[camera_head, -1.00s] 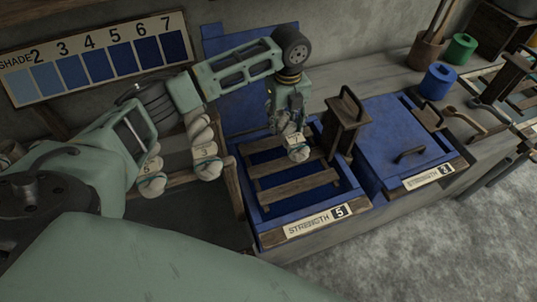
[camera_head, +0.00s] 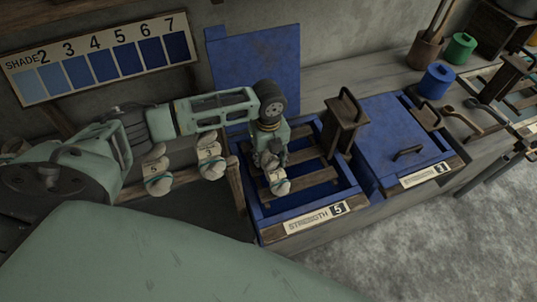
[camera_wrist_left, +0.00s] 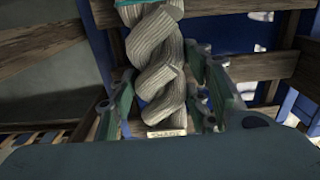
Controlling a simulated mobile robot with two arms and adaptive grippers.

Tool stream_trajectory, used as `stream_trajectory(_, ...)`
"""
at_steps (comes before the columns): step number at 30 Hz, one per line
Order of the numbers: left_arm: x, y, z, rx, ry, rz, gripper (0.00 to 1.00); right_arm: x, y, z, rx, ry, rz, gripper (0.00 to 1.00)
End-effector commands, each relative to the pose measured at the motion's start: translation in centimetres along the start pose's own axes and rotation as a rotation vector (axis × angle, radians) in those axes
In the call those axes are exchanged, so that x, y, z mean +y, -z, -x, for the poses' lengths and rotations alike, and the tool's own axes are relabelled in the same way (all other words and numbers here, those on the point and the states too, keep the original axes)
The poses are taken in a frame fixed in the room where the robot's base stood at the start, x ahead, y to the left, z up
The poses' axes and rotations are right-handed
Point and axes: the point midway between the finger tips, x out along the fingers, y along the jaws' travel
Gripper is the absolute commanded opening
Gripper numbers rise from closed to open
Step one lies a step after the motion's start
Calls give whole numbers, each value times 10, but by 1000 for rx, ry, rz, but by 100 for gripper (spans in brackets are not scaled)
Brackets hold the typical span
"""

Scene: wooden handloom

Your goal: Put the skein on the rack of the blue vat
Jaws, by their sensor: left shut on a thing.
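My left gripper (camera_head: 271,160) points down over the open blue vat (camera_head: 262,212) labelled strength 5. It is shut on a twisted grey-white skein (camera_head: 279,186), whose lower end shows below the fingers. In the left wrist view the skein (camera_wrist_left: 157,55) runs between the two fingers (camera_wrist_left: 160,105), with a teal tie at the top edge and a small tag near the palm. The wooden slatted rack (camera_head: 312,180) spans the vat beneath and beside the skein. I cannot tell whether the skein touches the slats. My right gripper is not in view.
Tagged skeins (camera_head: 157,180) and (camera_head: 210,163) hang from a rail left of the vat. A wooden block with a handle (camera_head: 345,120) stands on the vat's back right. A lidded blue vat (camera_head: 395,135) is to the right. The shade board (camera_head: 100,55) hangs behind.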

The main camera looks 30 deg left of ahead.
Motion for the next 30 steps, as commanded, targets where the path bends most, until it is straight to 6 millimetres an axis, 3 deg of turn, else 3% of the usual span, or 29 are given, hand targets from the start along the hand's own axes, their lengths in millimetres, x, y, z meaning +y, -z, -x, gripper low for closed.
stream_trajectory(5,0,0,-2,0,0,0,14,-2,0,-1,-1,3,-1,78)
stream_trajectory(6,0,0,-2,0,0,0,48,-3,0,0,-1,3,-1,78)
stream_trajectory(11,0,0,-2,0,0,0,62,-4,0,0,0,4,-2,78)
stream_trajectory(23,-1,-1,4,-1,2,0,63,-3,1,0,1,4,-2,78)
stream_trajectory(30,-2,-2,45,-3,5,0,63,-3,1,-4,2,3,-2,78)
